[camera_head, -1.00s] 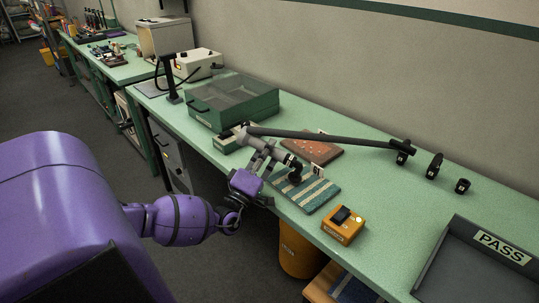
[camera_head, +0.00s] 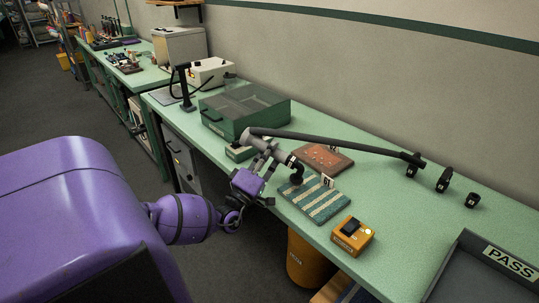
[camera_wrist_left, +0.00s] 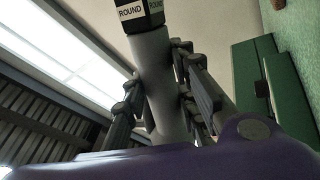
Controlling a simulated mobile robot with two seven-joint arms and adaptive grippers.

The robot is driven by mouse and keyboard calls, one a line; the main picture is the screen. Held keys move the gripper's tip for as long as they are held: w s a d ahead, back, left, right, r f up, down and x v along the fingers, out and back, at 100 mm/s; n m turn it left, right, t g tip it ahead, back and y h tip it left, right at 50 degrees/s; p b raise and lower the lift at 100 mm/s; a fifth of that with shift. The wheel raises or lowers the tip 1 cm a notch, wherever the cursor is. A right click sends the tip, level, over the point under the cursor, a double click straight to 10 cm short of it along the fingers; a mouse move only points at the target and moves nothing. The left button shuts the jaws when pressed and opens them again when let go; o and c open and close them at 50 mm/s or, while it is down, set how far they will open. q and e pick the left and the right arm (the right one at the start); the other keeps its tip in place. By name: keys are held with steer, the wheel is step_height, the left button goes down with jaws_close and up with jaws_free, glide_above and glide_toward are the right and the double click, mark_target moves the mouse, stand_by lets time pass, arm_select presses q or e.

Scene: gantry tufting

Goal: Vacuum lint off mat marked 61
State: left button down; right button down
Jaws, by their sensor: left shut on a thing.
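My left gripper (camera_head: 264,154) is shut on a grey vacuum wand (camera_head: 258,140). In the left wrist view its fingers (camera_wrist_left: 160,95) close around the grey tube, below a black collar (camera_wrist_left: 140,14) reading "ROUND". The wand's dark nozzle (camera_head: 296,179) is at the back left edge of a blue mat with pale stripes (camera_head: 318,205); I cannot tell if it touches. A small white tag (camera_head: 327,181) stands at this mat's back edge. A brown mat with pale specks (camera_head: 322,159) lies behind. Neither tag's number is legible. My right gripper is out of view.
A dark hose arm (camera_head: 345,140) runs from the wand across the bench. An orange switch box (camera_head: 352,236) sits in front of the striped mat. A green lidded case (camera_head: 245,108) is behind left, a grey PASS tray (camera_head: 455,270) at right. Black fittings (camera_head: 444,180) stand at the back.

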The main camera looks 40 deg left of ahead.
arm_select(q)
step_height(320, 180, up, 2)
steer(key=shift+r+p, duration=0.25)
steer(key=shift+p, duration=0.25)
steer(key=shift+r+p, duration=0.3)
steer(key=shift+r, duration=0.15)
